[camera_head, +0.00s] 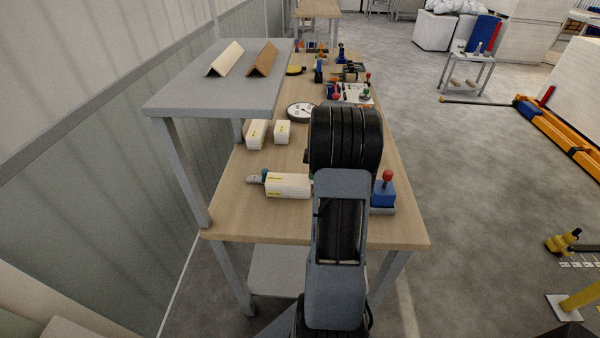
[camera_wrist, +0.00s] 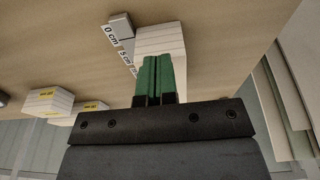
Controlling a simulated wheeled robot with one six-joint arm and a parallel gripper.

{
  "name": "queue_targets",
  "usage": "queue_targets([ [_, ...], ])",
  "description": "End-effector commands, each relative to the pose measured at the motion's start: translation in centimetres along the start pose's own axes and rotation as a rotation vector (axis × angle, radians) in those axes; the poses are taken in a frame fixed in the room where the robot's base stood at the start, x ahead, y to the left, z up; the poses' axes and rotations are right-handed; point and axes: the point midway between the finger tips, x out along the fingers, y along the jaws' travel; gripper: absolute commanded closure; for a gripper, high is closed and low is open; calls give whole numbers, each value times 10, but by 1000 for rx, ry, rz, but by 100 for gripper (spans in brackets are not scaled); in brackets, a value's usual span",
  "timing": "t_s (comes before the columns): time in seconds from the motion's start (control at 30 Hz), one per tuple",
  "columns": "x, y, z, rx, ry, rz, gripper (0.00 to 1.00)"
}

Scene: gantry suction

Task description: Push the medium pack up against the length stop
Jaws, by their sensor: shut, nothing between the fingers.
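A white pack with yellow labels (camera_head: 288,186), which I take as the medium pack, lies on the workbench beside a ruler. My gripper (camera_wrist: 162,65) has green fingers, shut and empty, at the near end of this pack (camera_wrist: 160,38) in the wrist view. I cannot tell whether the fingertips touch it. The ruler (camera_wrist: 125,58) reads 0 cm and 5 cm, and a grey block (camera_wrist: 120,20), seemingly the length stop, stands at its zero end. Any gap between pack and block is unclear. In the head view my arm hides most of the gripper.
Two other white packs (camera_head: 257,133) (camera_head: 282,132) stand farther back on the bench (camera_head: 240,218). A round dial (camera_head: 301,112) lies behind them. A blue block with a red knob (camera_head: 383,192) is right of my arm. A grey shelf (camera_head: 215,95) overhangs at left.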

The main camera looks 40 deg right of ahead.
Motion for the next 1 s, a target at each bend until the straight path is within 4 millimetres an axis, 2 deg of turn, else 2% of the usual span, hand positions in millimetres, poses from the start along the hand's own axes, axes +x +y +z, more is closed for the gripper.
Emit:
queue_targets([
  [0.4,10,0,-78,-4,-1,0,100],
  [0.6,16,-1,-106,-4,-1,-1,100],
  [0.77,31,-1,-103,-1,-1,-1,100],
  [1.0,36,-2,-102,-1,-2,-3,100],
])
